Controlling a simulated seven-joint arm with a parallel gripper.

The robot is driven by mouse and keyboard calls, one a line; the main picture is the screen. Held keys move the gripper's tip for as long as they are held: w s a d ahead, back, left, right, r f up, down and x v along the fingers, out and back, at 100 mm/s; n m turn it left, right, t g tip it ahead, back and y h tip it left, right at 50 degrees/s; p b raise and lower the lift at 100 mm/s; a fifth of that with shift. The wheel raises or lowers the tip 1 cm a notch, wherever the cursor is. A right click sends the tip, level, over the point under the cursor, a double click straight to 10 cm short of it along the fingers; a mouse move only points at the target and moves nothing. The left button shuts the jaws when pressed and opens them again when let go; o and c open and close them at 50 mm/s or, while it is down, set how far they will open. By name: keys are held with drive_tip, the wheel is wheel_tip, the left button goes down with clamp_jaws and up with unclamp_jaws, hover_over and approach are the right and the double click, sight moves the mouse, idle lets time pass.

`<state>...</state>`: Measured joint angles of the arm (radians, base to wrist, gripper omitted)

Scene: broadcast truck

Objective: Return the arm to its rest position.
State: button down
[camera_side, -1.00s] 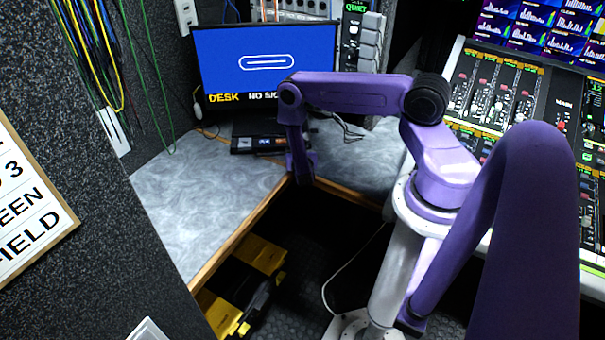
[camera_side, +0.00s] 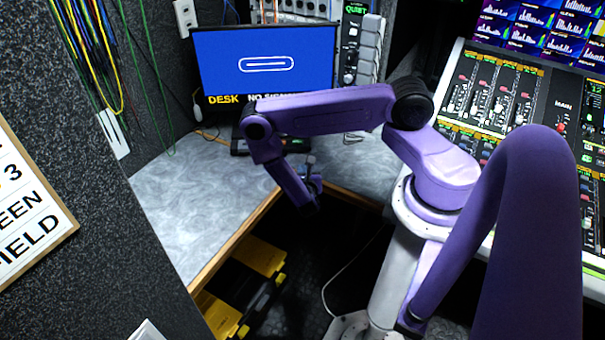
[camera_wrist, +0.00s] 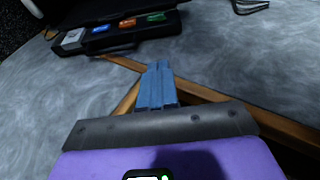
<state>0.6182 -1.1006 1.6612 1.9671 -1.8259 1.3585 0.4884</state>
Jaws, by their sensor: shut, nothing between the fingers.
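My arm is purple and reaches left from its white column, with the forearm bent down over the desk edge. My gripper (camera_side: 309,162) is small and partly hidden in the side view, near the wooden front edge of the grey desk (camera_side: 205,200). In the wrist view my gripper (camera_wrist: 158,66) shows as blue fingers closed together, with nothing between them. The fingers point toward a black case (camera_wrist: 117,38) on the desk, which holds blue, orange and green items. The gripper is apart from the case.
A monitor (camera_side: 265,65) with a blue screen stands behind the arm. A mixing console (camera_side: 500,95) is at the right. Yellow-and-black cases (camera_side: 258,256) sit on the floor below the desk. Cables hang on the left wall. The left part of the desk is bare.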

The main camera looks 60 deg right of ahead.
drive_tip(key=s+a+r+m+g, duration=0.15)
drive_tip(key=a+r+m, duration=0.25)
drive_tip(key=r, duration=0.5)
drive_tip(key=s+a+r+m+g, duration=0.1)
drive_tip(key=a+r+m+g, duration=0.3)
drive_tip(key=r, duration=0.5)
drive_tip(key=s+a+r+m+g+y, duration=0.1)
drive_tip(key=s+a+r+m+y, duration=0.1)
drive_tip(key=s+a+r+y, duration=0.4)
drive_tip(key=s+a+r+m+g+y, duration=0.1)
drive_tip(key=s+a+r+y, duration=0.5)
drive_tip(key=s, duration=0.7)
drive_tip(key=shift+s+r+m, duration=0.15)
drive_tip(key=shift+r+m, duration=0.55)
